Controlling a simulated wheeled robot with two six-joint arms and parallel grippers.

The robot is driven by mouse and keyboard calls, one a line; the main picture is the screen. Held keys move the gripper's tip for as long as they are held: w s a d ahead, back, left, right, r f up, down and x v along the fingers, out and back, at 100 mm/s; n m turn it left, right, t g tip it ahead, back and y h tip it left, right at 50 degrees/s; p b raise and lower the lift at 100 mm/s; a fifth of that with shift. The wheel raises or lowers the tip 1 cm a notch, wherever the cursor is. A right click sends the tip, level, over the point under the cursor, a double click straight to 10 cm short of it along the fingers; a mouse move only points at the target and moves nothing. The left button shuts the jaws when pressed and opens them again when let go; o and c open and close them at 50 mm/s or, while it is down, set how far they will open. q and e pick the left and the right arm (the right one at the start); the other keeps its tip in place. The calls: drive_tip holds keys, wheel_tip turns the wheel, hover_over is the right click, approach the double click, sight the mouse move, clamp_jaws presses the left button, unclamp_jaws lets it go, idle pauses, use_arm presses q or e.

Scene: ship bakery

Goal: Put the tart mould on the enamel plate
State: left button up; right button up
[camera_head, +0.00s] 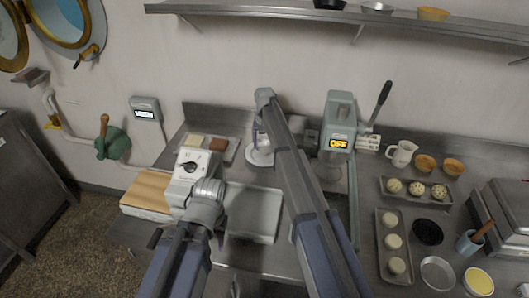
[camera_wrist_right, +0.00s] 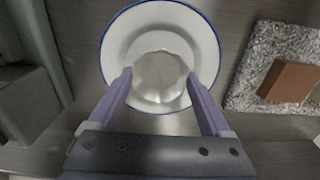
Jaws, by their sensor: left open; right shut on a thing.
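The tart mould (camera_wrist_right: 160,76) is a pale, fluted round shape in the right wrist view. It lies between the fingers of my right gripper (camera_wrist_right: 160,78), which is shut on it. The white enamel plate (camera_wrist_right: 117,45) with a blue rim is directly beneath. I cannot tell whether the mould touches the plate. In the head view the plate (camera_head: 262,158) is partly hidden behind my right gripper (camera_head: 262,142), and the mould is not clear. My left gripper (camera_head: 208,190) is open near the dial machine; its fingers are hard to make out.
A grey dial machine (camera_head: 187,167) and a wooden board (camera_head: 146,188) stand left. A tray (camera_head: 231,151) with coloured blocks is left of the plate. A green press (camera_head: 340,112) stands right of it. Dough trays (camera_head: 383,270), cups and bowls fill the right counter.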

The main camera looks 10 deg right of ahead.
sight(265, 150)
use_arm(q)
drive_tip(key=shift+f+b, duration=0.4)
drive_tip(key=shift+f, duration=0.5)
use_arm(e)
drive_tip(key=shift+f, duration=0.9)
use_arm(q)
drive_tip(key=shift+f, duration=0.15)
use_arm(e)
drive_tip(key=shift+f, duration=0.15)
drive_tip(key=o, duration=1.1)
use_arm(q)
wheel_tip(265, 150, up, 12)
drive_tip(key=p, duration=1.2)
drive_tip(key=shift+r, duration=0.2)
use_arm(e)
wheel_tip(265, 150, up, 12)
drive_tip(key=shift+r, duration=0.2)
